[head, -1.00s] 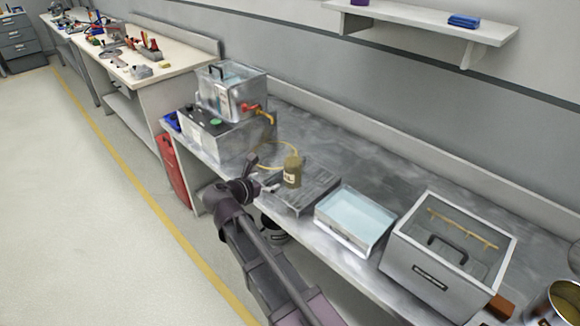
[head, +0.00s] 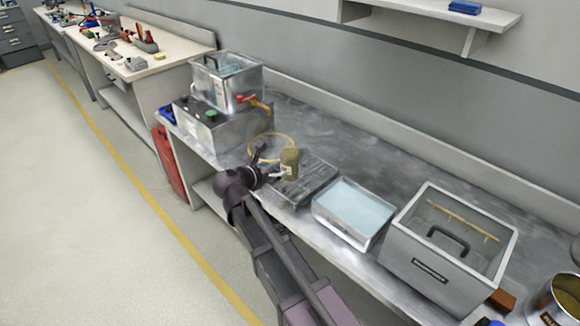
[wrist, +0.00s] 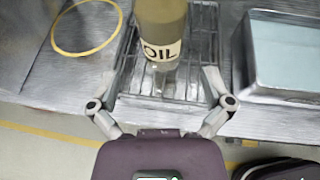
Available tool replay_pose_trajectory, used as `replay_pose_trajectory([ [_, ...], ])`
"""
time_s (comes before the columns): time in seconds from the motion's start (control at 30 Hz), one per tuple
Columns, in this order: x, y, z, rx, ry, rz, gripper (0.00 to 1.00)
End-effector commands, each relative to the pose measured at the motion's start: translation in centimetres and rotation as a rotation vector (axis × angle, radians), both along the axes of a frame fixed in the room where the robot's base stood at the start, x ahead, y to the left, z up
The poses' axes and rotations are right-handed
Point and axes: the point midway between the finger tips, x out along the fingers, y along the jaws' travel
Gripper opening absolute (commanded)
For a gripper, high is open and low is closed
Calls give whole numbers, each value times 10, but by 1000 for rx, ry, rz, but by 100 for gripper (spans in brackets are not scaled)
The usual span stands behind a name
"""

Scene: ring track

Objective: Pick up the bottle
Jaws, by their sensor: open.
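The bottle (head: 290,162) is olive-brown and stands upright on a dark grated stand (head: 316,180) on the metal bench. In the wrist view the bottle (wrist: 161,35) shows a pale label reading "OIL", and its top is cut off by the frame edge. My gripper (head: 278,163) is close beside the bottle at its left in the head view. In the wrist view my gripper (wrist: 163,78) is open, with one finger on each side of the lower bottle. Gaps show between the fingers and the bottle.
A yellow ring (wrist: 87,27) lies on the bench left of the stand. A metal tank with a tap (head: 228,82) sits on a box at the left.

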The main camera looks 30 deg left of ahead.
Motion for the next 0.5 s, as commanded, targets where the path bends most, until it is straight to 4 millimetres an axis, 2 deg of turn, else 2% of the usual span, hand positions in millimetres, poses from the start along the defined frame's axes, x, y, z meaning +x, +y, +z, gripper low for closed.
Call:
replay_pose_trajectory([
  [0.03, 9, 0, -6, 1, 0, -1, 100],
  [0.2, 27, -3, -13, 1, 0, -1, 100],
  [0.5, 35, -4, -15, 0, 0, 1, 100],
])
